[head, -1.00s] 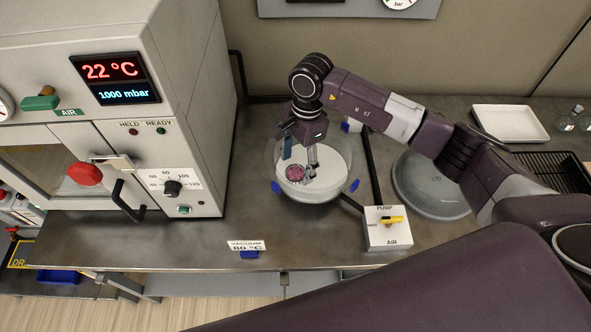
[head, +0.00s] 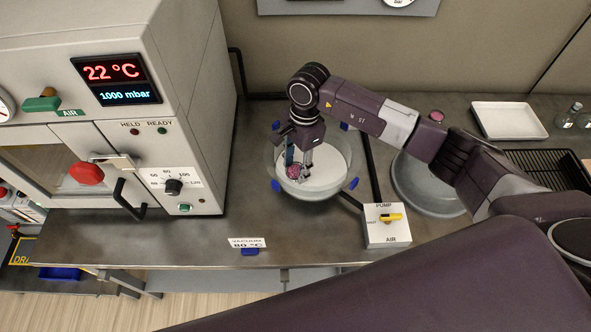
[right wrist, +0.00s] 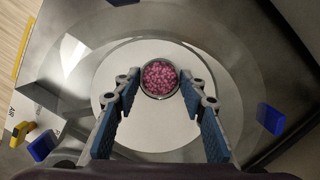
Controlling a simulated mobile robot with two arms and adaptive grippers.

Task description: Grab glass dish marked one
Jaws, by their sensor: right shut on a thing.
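A small round glass dish of pink grains (head: 293,172) is in the wide glass bowl (head: 335,185), over its white plate (head: 325,165). My right gripper (head: 300,166) reaches down into the bowl from above and is shut on the dish. In the right wrist view the dish (right wrist: 160,78) sits between the fingertips (right wrist: 160,85), over the white plate. I cannot tell whether it touches the plate. I see no number on the dish. My left gripper is not in view.
A vacuum oven (head: 190,60) stands left. A pump/air valve box (head: 388,225) stands right of the bowl. Behind my right arm is a glass lid (head: 420,190) with a small pink-topped thing (head: 436,115) near it. A white tray (head: 508,120) is far right. The front bench is mostly clear.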

